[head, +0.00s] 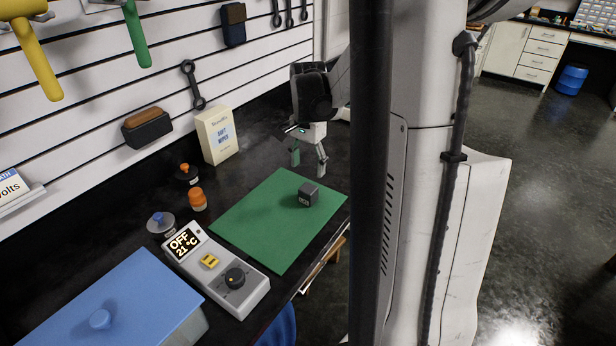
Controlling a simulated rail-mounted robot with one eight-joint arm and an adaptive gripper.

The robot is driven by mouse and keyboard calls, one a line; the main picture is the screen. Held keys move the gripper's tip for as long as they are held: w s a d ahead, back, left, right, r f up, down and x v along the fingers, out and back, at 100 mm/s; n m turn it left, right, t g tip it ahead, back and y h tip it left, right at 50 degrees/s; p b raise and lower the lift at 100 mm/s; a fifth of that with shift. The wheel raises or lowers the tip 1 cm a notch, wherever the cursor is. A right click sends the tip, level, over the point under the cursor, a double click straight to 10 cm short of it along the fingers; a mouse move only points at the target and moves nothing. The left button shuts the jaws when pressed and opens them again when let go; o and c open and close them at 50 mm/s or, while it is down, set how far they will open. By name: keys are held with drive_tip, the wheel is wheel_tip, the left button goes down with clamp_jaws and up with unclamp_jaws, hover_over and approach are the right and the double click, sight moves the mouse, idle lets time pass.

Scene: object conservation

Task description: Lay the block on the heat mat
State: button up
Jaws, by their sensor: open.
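A small dark grey block (308,195) rests on the green mat (255,222), toward its right side. The mat lies flat on the black bench top. My gripper (308,167) is above and behind the block, near the mat's far right corner. Its two fingers point down, spread apart with nothing between them. The block and the fingers are apart. A controller box (215,270) with a display reading OFF and 21 °C and a dial sits beside the mat's left edge.
A blue-lidded box (110,300) stands at the front left. An orange-capped jar (197,199), a blue-knobbed item (160,221), an orange-topped item (187,174) and a wipes box (217,135) stand left of and behind the mat. Tools hang on the slatted wall.

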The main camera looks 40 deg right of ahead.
drive_tip(key=s+a+r+n+t+h, duration=0.15)
drive_tip(key=a+r+n, duration=0.25)
drive_tip(key=a, duration=0.4)
drive_tip(key=s+a+r+n+t+y, duration=0.1)
drive_tip(key=s+a+r+n+t, duration=0.15)
drive_tip(key=a+r, duration=0.45)
drive_tip(key=s+a+n+t, duration=0.1)
drive_tip(key=s+a+n, duration=0.2)
drive_tip(key=a, duration=0.4)
drive_tip(key=s+a+f+n+t, duration=0.1)
drive_tip(key=s+a+n+t, duration=0.1)
drive_tip(key=s+a+n, duration=0.2)
drive_tip(key=a+n, duration=0.2)
drive_tip(key=a, duration=0.2)
drive_tip(key=shift+s+a+f, duration=0.15)
drive_tip(key=shift+s+f, duration=0.1)
drive_tip(key=shift+s, duration=0.05)
drive_tip(key=shift+f+b, duration=0.5)
drive_tip(key=shift+f, duration=0.05)
drive_tip(key=shift+c, duration=0.7)
